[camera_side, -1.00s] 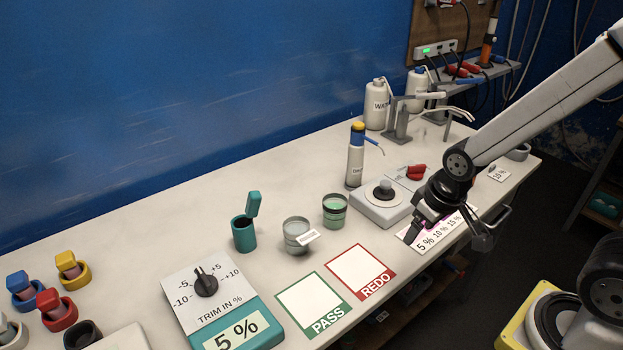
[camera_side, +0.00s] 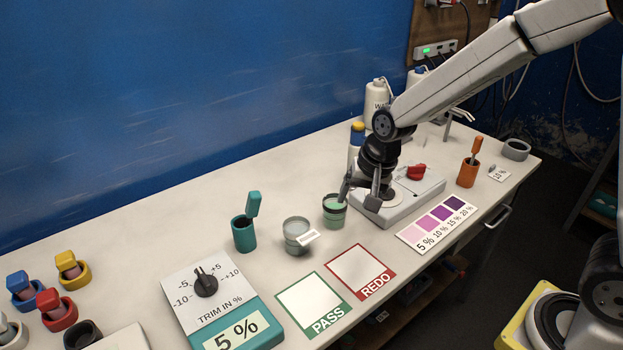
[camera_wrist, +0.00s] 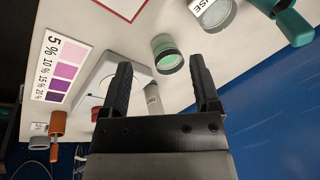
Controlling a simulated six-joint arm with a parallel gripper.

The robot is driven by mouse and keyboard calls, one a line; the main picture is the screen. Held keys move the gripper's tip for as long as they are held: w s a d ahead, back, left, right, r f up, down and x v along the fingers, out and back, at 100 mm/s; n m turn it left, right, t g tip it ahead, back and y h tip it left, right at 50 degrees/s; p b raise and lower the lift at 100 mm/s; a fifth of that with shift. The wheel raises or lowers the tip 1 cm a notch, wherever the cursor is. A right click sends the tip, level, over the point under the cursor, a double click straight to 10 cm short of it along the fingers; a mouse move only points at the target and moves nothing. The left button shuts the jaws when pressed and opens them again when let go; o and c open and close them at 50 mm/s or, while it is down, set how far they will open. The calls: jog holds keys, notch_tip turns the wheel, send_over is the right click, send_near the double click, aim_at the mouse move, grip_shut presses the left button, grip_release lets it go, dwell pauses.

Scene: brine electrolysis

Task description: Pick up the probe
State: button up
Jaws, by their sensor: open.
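Nothing is marked as the probe. Two handled tools stand in holders, and I cannot tell for sure which is it. A teal-handled one (camera_side: 253,204) stands in a teal cup (camera_side: 243,234) left of the jars. An orange-handled one (camera_side: 477,148) stands in an orange holder (camera_side: 467,174) at the right; it also shows in the wrist view (camera_wrist: 57,124). My gripper (camera_side: 360,190) is open, fingers pointing down, close to the green-liquid jar (camera_side: 334,213). In the wrist view, my gripper (camera_wrist: 160,70) has nothing held between its fingers, and the jar (camera_wrist: 167,56) lies beyond them.
A clear jar (camera_side: 296,232) with a white tag stands left of the green jar. The grey device (camera_side: 425,187) with a red knob is beside my gripper. A bottle with a yellow cap (camera_side: 357,128) is partly hidden behind my arm. The PASS and REDO squares (camera_side: 362,270) are empty.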

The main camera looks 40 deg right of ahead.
jog(key=w+a+m+y, duration=0.1)
jog(key=w+a+m, duration=0.45)
jog(key=w, duration=0.25)
jog(key=m+y, duration=0.2)
jog(key=m, duration=0.4)
send_near(247, 209)
jog(key=shift+s+d+f, duration=0.2)
jog(key=shift+d+f, duration=0.1)
jog(key=shift+f, duration=0.4)
jog(key=shift+w+a+m, duration=0.4)
jog(key=shift+a+m, duration=0.05)
jog(key=shift+a, duration=0.1)
jog(key=shift+f, duration=0.1)
jog(key=shift+x, duration=1.2)
jog(key=shift+f, duration=0.1)
jog(key=shift+x, duration=2.55)
jog(key=shift+w, duration=0.1)
